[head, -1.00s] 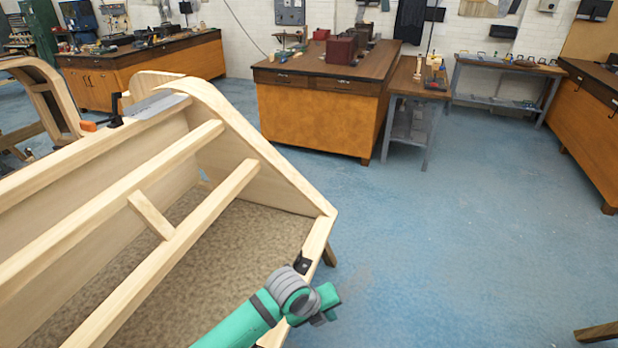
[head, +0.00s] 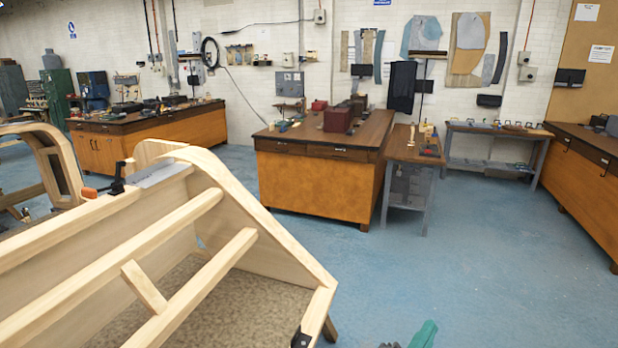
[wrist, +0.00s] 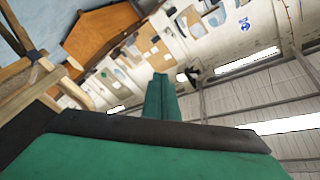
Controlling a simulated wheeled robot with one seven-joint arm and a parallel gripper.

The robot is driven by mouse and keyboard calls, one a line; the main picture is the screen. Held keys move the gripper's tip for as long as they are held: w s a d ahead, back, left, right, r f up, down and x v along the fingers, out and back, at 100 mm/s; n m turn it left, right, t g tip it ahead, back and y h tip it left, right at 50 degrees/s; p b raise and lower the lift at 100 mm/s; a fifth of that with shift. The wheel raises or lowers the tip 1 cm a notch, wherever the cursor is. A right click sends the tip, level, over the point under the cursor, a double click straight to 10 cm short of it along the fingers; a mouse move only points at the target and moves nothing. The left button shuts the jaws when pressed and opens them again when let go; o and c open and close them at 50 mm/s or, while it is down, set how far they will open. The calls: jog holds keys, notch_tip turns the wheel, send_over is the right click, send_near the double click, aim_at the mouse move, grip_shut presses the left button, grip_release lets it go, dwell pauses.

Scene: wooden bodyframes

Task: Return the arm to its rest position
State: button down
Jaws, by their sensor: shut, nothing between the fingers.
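My gripper (wrist: 161,82) shows in the wrist view as green fingers pressed together, shut and empty. It points up toward the far wall and the ceiling, touching nothing that I can see. In the head view only a small green part of my arm (head: 424,335) shows at the bottom edge, right of the wooden bodyframe (head: 245,200). The rest of the arm is out of that view.
The bodyframe fills the lower left, with a clamp (head: 118,181) on its top rail. A wooden bench (head: 313,187) and a small grey-legged table (head: 408,190) stand beyond. Blue floor (head: 480,270) is clear to the right.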

jog(key=s+a+f+n+t+y, duration=0.3)
jog(key=s+a+f+n+y, duration=0.8)
jog(key=s+a+f+n, duration=0.45)
jog(key=s+a+f, duration=0.1)
jog(key=s+a, duration=0.2)
jog(key=s, duration=0.4)
jog(key=s+a+f+n+g+y, duration=0.1)
jog(key=s+a, duration=0.3)
jog(key=s, duration=0.4)
jog(key=s+a, duration=0.3)
jog(key=s, duration=0.4)
jog(key=shift+s+a+f+g, duration=0.15)
jog(key=shift+f+g, duration=0.25)
jog(key=shift+n, duration=0.25)
